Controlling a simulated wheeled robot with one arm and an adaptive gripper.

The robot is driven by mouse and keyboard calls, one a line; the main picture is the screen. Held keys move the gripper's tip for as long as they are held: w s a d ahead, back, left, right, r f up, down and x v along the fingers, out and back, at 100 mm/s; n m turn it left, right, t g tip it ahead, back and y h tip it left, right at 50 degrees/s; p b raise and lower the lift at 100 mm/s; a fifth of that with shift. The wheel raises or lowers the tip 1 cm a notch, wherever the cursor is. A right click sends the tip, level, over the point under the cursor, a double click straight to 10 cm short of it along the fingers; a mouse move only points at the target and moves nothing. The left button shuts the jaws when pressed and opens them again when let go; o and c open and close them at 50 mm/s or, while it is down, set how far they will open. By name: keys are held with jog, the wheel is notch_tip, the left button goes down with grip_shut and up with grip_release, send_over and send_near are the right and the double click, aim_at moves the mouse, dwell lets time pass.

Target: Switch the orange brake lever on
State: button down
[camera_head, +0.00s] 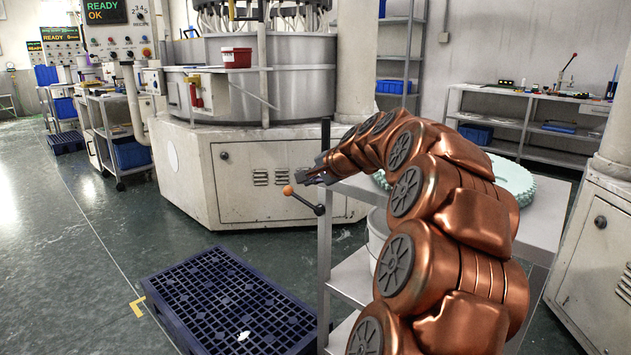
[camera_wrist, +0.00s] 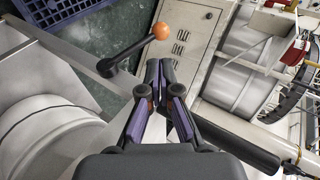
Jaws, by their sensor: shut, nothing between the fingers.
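The brake lever (camera_head: 304,201) is a dark bar with an orange ball knob (camera_head: 288,190), mounted at the edge of a metal cart (camera_head: 345,277). In the wrist view the lever (camera_wrist: 127,52) slants up and right from its dark pivot to the orange knob (camera_wrist: 161,31). My gripper (camera_head: 301,178) is just right of and above the knob in the head view. In the wrist view my gripper (camera_wrist: 160,66) is shut and empty, its fingertips beside the lever and below the knob. I cannot tell whether they touch the lever.
A dark blue pallet (camera_head: 225,300) lies on the floor left of the cart. A large lapping machine (camera_head: 255,165) stands behind. A dark upright post (camera_head: 325,135) rises close to my gripper. A toothed pale green disc (camera_head: 510,180) lies on the cart. Floor at left is clear.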

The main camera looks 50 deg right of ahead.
aim_at(290, 189)
jog(key=b+x, duration=0.3)
jog(key=x, duration=0.6)
jog(key=shift+w+f, duration=0.2)
jog(key=shift+w, duration=0.05)
jog(key=shift+w+d+r+p, duration=0.1)
jog(key=shift+r+p, duration=0.05)
jog(key=shift+p, duration=0.55)
